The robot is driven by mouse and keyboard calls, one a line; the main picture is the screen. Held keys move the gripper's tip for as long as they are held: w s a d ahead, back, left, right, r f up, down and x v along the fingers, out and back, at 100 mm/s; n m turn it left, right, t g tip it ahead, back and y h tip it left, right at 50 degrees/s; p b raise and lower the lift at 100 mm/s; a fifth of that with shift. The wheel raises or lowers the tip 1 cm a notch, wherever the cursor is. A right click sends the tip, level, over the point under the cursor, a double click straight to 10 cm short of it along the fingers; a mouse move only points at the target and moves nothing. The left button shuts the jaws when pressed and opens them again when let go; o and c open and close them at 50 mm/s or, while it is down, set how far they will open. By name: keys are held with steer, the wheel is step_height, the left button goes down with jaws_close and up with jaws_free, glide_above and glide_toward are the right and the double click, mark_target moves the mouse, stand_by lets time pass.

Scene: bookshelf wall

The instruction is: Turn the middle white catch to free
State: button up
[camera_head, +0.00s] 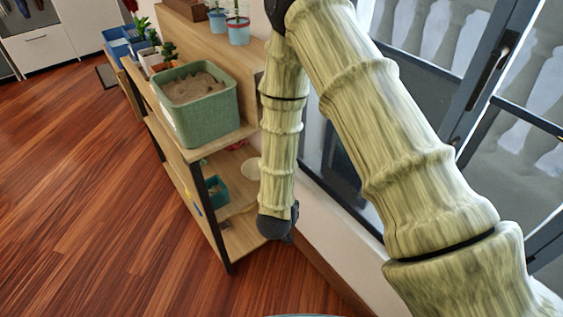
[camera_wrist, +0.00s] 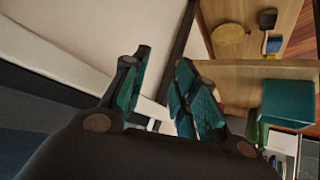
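No white catch can be made out in either view. A dark-framed glass door or window (camera_head: 520,45) with a black handle (camera_head: 490,72) stands at the right in the head view, partly hidden by my arm. My gripper (camera_wrist: 164,60) is open and empty in the wrist view, with its two teal-padded fingers apart and nothing between them. In the head view my arm hangs down, and its dark end sits in front of the pale wall base, beside the wooden shelf unit. The fingers are hardly visible there.
The wooden shelf unit (camera_head: 245,206) stands left of my arm. It bears a green tub of sand (camera_head: 200,122), a blue pot (camera_head: 238,32) and a teal box (camera_head: 217,192). A blue crate (camera_head: 117,38) stands at the back left. The red-brown wooden floor (camera_head: 80,190) is clear at left.

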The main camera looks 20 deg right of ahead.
steer(key=w+a+r+m+h+b, duration=0.4)
steer(key=w+r+m+h+b, duration=0.25)
steer(key=w+r, duration=0.55)
steer(key=b+x, duration=0.1)
steer(key=x, duration=0.7)
steer(key=shift+w+d+r, duration=0.2)
steer(key=shift+w+d, duration=0.05)
steer(key=shift+d, duration=0.15)
steer(key=shift+y, duration=0.25)
jaws_close()
